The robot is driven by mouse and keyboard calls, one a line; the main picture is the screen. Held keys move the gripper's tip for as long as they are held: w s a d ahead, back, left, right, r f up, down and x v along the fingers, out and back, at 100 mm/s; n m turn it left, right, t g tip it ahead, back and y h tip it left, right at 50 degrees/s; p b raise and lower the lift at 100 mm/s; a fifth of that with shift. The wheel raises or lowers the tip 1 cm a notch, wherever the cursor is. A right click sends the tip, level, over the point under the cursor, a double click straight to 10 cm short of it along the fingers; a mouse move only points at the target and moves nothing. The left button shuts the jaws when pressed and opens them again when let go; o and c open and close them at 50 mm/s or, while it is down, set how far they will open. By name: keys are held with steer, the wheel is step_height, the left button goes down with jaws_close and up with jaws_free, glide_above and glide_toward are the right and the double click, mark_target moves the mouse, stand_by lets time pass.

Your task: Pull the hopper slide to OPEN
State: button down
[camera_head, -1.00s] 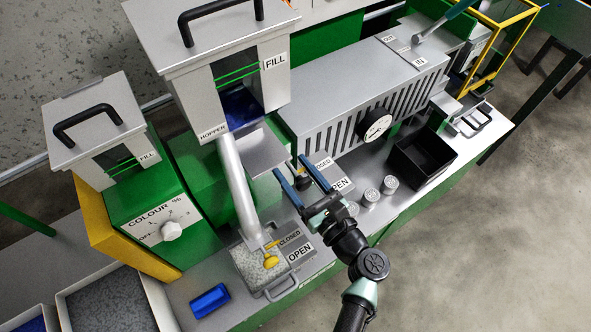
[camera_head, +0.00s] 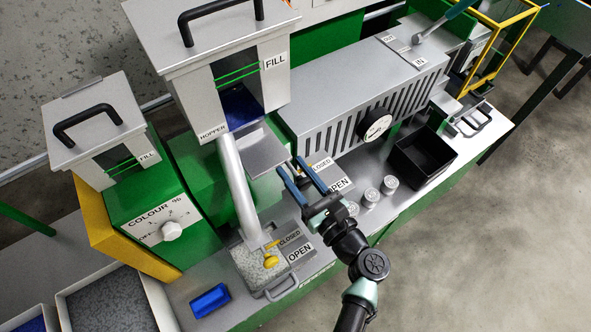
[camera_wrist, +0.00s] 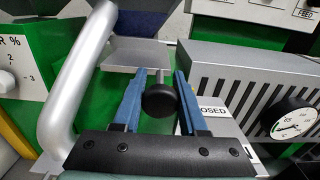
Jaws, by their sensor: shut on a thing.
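The hopper slide's round black knob (camera_wrist: 160,100) is between my gripper's two blue fingers in the wrist view, its stem running up toward the fingertips. My gripper (camera_head: 290,163) is shut on the knob, which my fingers mostly hide in the head view. The slide's labels, CLOSED (camera_head: 321,164) and OPEN (camera_head: 338,185), are just right of the fingers; the knob is beside the CLOSED label. The hopper (camera_head: 215,80) stands behind, with a grey plate (camera_head: 262,151) jutting out below it. How far the slide is in is hard to see.
A sloping silver pipe (camera_head: 238,185) runs down left of my gripper. Metal cups (camera_head: 372,197) and a black bin (camera_head: 422,157) stand to the right. The dial (camera_head: 376,124) is on the slotted housing.

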mark_target(306, 187)
stand_by(0.6)
steer(key=p+v, duration=0.2)
steer(key=v, duration=0.4)
steer(key=shift+s+d+f, duration=0.1)
steer(key=c, duration=0.8)
jaws_free()
steer(key=o, duration=0.3)
steer(key=shift+s+d, duration=0.1)
steer(key=shift+s, duration=0.05)
